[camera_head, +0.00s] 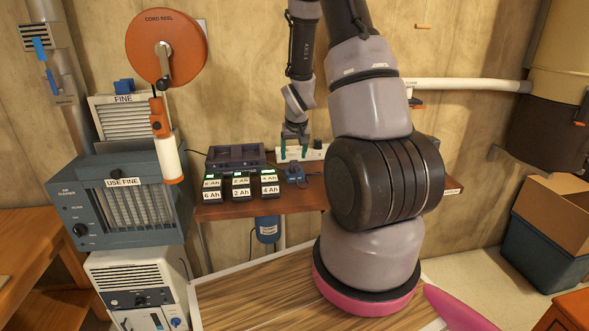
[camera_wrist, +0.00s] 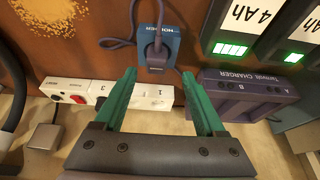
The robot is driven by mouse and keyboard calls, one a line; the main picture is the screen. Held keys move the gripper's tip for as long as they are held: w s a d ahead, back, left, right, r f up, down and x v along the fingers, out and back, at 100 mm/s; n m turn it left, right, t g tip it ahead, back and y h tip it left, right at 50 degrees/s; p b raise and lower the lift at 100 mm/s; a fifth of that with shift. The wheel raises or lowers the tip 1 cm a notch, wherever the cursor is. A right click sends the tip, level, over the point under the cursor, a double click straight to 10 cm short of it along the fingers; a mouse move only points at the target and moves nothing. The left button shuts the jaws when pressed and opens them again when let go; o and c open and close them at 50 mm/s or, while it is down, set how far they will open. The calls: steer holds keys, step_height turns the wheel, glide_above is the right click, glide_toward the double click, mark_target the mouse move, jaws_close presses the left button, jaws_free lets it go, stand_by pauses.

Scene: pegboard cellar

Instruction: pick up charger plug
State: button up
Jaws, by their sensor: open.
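The charger plug (camera_wrist: 156,53) looks like a small dark grey-blue plug with a looped purple-grey cord, lying on a blue block (camera_wrist: 172,34) in the wrist view. In the head view the blue block (camera_head: 295,172) sits on the brown shelf, with the plug too small to make out clearly. My gripper (camera_wrist: 159,74) is open and empty, its green fingers spread to either side of the plug's near end in the picture. In the head view my gripper (camera_head: 294,150) points down over the back of the shelf. I cannot tell its height above the plug.
A white power strip (camera_wrist: 64,91) runs along the wall behind the fingers. The purple-grey charger (camera_wrist: 240,95) and labelled battery packs (camera_head: 240,187) stand close beside the block. The shelf (camera_head: 238,209) is narrow with an open front edge. An orange cord reel (camera_head: 180,40) hangs left.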

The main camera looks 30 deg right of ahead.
mark_target(294, 162)
steer(key=x, duration=0.5)
steer(key=shift+d+f, duration=0.1)
steer(key=shift+d, duration=0.15)
steer(key=shift+c, duration=0.3)
jaws_close()
